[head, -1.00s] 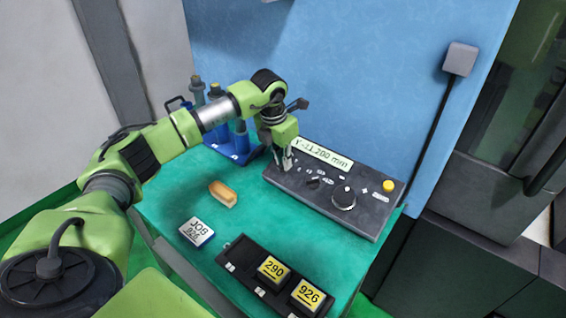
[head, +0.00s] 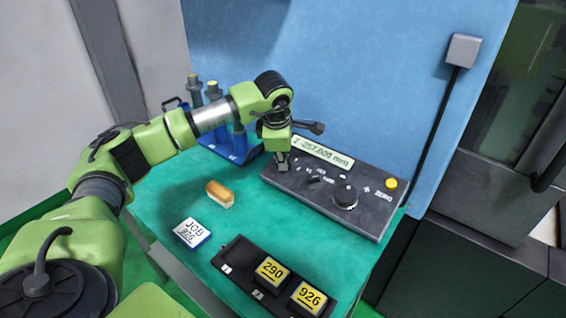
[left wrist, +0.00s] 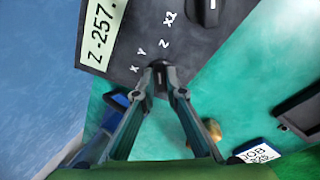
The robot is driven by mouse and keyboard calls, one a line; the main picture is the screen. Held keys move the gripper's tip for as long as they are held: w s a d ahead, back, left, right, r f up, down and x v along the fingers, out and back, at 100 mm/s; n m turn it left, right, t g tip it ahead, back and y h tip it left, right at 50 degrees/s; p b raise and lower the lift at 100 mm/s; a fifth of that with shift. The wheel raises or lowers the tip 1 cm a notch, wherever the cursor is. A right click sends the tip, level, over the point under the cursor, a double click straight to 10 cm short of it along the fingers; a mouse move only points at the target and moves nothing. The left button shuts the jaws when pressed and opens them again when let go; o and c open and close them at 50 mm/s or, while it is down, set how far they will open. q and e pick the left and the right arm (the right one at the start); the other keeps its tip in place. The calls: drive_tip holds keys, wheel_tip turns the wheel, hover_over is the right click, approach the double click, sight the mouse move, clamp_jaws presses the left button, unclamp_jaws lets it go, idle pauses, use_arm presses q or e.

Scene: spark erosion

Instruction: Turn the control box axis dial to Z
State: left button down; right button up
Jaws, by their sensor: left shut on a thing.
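The dark control box (head: 372,219) stands at the back of the green table. Its display (head: 322,154) reads Z -257.000 mm in the head view; the display (left wrist: 102,35) also shows in the left wrist view, cut off. My left gripper (head: 283,162) points down at the box's left end and is shut on the small axis dial (left wrist: 161,68), which is mostly hidden between the fingertips. The letters X, Y and Z sit around the dial in the left wrist view. My right gripper is in neither view.
A larger black knob (head: 345,196) and a yellow button (head: 391,183) are on the box's right part. A tan-topped block (head: 219,193), a JOB 926 block (head: 192,233) and a black tray (head: 231,257) with yellow tags lie in front. A blue holder (head: 238,156) stands behind left.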

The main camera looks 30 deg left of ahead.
use_arm(q)
drive_tip(key=shift+s+f+m, duration=0.1)
drive_tip(key=shift+m, duration=0.7)
drive_tip(key=shift+b, duration=0.3)
drive_tip(key=c, duration=2.1)
unclamp_jaws()
drive_tip(key=shift+r, duration=0.3)
drive_tip(key=v, duration=1.1)
drive_tip(key=shift+s+d+r, duration=0.1)
drive_tip(key=shift+s+r, duration=0.05)
drive_tip(key=shift+s, duration=0.1)
